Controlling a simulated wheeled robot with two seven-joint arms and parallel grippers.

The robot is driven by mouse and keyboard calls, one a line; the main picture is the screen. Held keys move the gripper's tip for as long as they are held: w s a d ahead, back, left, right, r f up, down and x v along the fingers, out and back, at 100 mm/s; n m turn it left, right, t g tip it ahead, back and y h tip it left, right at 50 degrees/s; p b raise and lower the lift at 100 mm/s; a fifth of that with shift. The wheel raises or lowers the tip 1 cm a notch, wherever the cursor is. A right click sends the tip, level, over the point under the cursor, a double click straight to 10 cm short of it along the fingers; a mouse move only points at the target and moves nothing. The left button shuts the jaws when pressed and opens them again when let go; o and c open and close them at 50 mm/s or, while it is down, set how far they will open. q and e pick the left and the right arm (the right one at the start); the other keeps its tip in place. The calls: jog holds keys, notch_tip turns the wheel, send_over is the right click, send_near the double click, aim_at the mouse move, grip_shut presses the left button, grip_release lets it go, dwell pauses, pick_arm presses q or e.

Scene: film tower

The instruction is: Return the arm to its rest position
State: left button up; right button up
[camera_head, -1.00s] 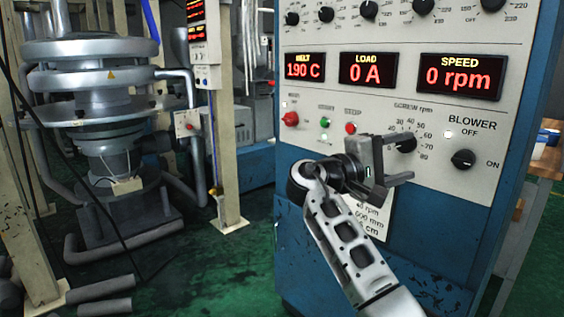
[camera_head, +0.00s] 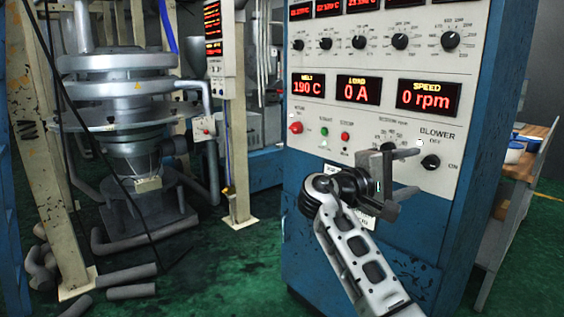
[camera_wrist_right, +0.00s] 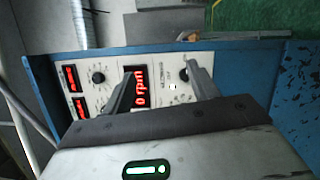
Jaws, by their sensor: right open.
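My right gripper (camera_head: 398,178) is open and empty in front of the lower part of the control panel (camera_head: 350,112). It hides part of the screw speed dial and a label below it. In the right wrist view the two fingers of the right gripper (camera_wrist_right: 160,92) are spread apart, with the speed display (camera_wrist_right: 140,87) and the blower knob (camera_wrist_right: 184,98) showing between and beyond them. Nothing is between the fingers. The panel reads melt 190 C, load 0 A and speed 0 rpm. My left gripper is in neither view now.
The blue cabinet (camera_head: 470,150) stands close in front of my right arm. The film tower's die unit (camera_head: 125,110) stands at the left, with grey pipes (camera_head: 125,275) on the floor. A wooden-topped bench (camera_head: 525,165) is at the right. Green floor (camera_head: 220,270) lies open between.

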notch_tip(320, 180, down, 16)
jog(key=w+n+t+y+p, duration=0.2)
jog(key=n+t+y, duration=0.1)
jog(key=y, duration=0.3)
jog(key=s+a+f+y+p, duration=0.3)
jog(key=s+f+y, duration=0.4)
jog(key=f, duration=0.6)
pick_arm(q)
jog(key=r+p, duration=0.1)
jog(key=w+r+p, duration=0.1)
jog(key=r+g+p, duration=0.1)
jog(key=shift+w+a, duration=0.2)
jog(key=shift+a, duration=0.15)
pick_arm(e)
jog(key=s+a+m+y, duration=0.3)
jog(key=s+y, duration=0.1)
jog(key=s, duration=0.7)
jog(key=s+a+m+y, duration=0.3)
jog(key=s+m+y, duration=0.1)
jog(key=s, duration=0.8)
jog(key=shift+a+r+t, duration=0.25)
jog(key=shift+a+t, duration=0.1)
jog(key=shift+t, duration=0.05)
jog(key=shift+s, duration=0.1)
